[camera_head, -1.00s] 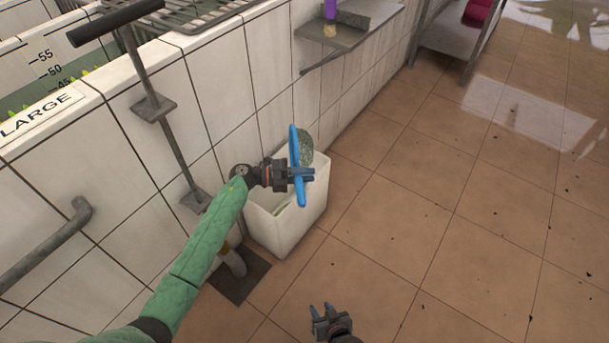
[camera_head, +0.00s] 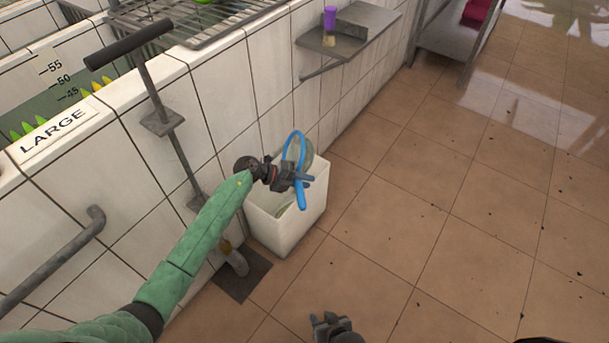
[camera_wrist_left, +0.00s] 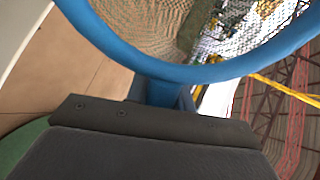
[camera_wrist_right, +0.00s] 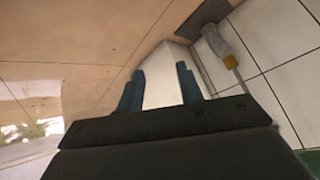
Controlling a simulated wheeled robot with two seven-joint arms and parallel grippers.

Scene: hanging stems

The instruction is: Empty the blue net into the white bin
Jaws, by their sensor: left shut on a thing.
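The blue net (camera_head: 301,148) has a round blue rim and a grey-green mesh bag. My left gripper (camera_head: 303,181) is shut on its handle and holds it above the white bin (camera_head: 290,232). The rim is tilted, with the mesh hanging behind it, partly over the bin's far side. In the left wrist view the rim (camera_wrist_left: 190,73) and mesh (camera_wrist_left: 140,25) fill the top; I cannot tell what lies in the mesh. My right gripper (camera_head: 325,320) is low at the bottom edge, open and empty. In the right wrist view the bin (camera_wrist_right: 160,80) shows beyond its fingers.
The bin stands on brown floor tiles against a white tiled wall (camera_head: 225,110). A grey pipe stand with a T-handle (camera_head: 160,120) is left of it. A metal shelf (camera_head: 345,45) with a purple-topped item (camera_head: 330,18) juts from the wall. Floor to the right is clear.

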